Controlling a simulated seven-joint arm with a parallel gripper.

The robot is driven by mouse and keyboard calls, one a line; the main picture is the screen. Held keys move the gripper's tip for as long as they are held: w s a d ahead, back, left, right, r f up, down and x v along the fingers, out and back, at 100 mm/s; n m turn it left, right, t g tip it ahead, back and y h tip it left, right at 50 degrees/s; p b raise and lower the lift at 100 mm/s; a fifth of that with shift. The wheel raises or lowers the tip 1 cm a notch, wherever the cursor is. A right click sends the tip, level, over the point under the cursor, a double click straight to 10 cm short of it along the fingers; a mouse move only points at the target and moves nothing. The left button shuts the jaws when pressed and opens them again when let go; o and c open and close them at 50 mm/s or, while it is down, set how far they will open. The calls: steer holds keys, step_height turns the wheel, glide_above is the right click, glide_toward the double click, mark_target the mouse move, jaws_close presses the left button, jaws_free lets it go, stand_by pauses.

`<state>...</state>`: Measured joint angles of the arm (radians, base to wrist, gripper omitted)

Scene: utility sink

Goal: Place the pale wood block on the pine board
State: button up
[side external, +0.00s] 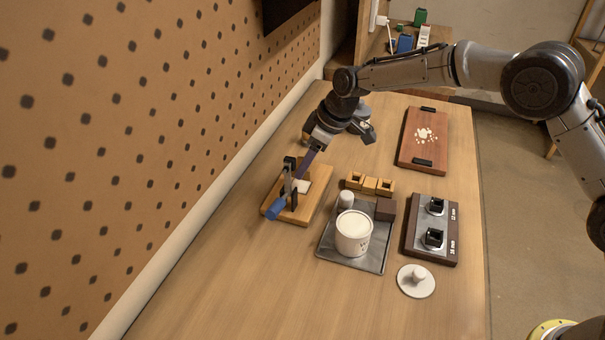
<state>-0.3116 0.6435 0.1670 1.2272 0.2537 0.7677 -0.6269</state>
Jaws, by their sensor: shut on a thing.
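The pine board (312,207) is a light wooden base at the left of the table. It carries a dark upright clamp-like fitting (289,180) with a blue handle (275,208) at its near end and a small white patch. My gripper (303,171) points down over the far part of this board, close behind the fitting. It is shut on a small pale piece, which appears to be the pale wood block (305,174). The block is mostly hidden by the fingers and fitting. I cannot tell whether it touches the board.
A grey tray (329,249) holds a white tub (353,233), a small white container and a dark block. A dark socket board (446,250) and white lid (416,281) are right. A reddish board (410,152) lies further back. The near-left table is clear.

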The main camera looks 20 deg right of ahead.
mark_target(302, 187)
steer(key=shift+w+a+f, duration=0.25)
steer(key=shift+w+f, duration=0.3)
steer(key=shift+f, duration=1.7)
steer(key=shift+f, duration=0.1)
steer(key=o, duration=1.3)
steer(key=shift+f, duration=0.1)
steer(key=shift+o, duration=0.2)
steer(key=v, duration=1.2)
steer(key=shift+r, duration=0.2)
